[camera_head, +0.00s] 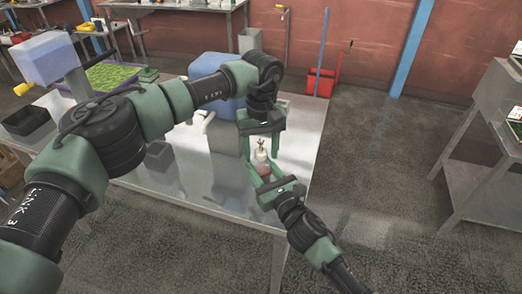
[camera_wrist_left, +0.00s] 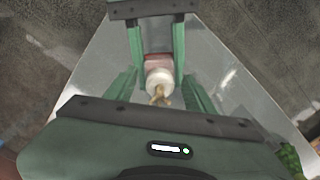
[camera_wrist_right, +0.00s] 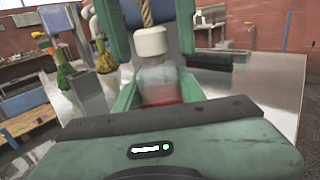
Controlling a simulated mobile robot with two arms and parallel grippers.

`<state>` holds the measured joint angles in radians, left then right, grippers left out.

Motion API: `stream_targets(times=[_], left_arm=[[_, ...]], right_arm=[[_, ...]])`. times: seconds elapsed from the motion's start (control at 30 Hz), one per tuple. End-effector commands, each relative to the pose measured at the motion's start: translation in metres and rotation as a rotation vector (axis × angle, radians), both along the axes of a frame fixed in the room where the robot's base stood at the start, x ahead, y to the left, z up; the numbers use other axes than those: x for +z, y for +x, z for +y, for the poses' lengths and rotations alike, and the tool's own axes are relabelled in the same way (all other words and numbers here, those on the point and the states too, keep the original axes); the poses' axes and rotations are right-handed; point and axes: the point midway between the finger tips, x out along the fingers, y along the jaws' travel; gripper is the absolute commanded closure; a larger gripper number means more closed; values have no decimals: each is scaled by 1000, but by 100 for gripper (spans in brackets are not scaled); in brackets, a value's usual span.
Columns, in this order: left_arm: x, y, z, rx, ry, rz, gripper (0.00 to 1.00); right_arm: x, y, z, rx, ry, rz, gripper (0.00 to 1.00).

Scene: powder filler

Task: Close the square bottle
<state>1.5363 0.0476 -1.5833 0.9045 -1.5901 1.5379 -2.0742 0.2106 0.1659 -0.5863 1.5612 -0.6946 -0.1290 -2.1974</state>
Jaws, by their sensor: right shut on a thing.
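The square bottle (camera_head: 265,171) is clear with red contents and stands upright near the table's right edge. It also shows in the right wrist view (camera_wrist_right: 160,88). My right gripper (camera_head: 262,180) is shut on the bottle's sides from the front. A white cap (camera_wrist_right: 150,41) with a brown twisted stem (camera_wrist_right: 146,13) sits at the bottle's top; whether it is seated is unclear. In the left wrist view the cap (camera_wrist_left: 159,81) lies between my left fingers. My left gripper (camera_head: 261,146) points down over the bottle, its fingers apart on either side of the stem and cap, with gaps visible.
The metal table (camera_head: 200,178) has free room left of the bottle. A blue container (camera_head: 208,68) stands behind my left arm, and a grey block (camera_head: 159,156) lies at left. A red bin (camera_head: 320,82) stands on the floor behind.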

Motion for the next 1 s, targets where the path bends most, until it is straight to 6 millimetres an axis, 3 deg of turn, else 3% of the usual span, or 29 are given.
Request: stream_targets(times=[0.13,0.27,0.7,1.0], left_arm=[[4,0,0,0,-1,-1,46],[19,1,0,0,-2,-2,46],[104,1,0,2,-1,-2,46],[120,0,0,-1,0,0,46]], right_arm=[[-1,0,0,0,0,1,100],[-1,0,0,0,0,1,100],[-1,0,0,0,-1,2,100],[-1,0,0,0,0,1,100]])
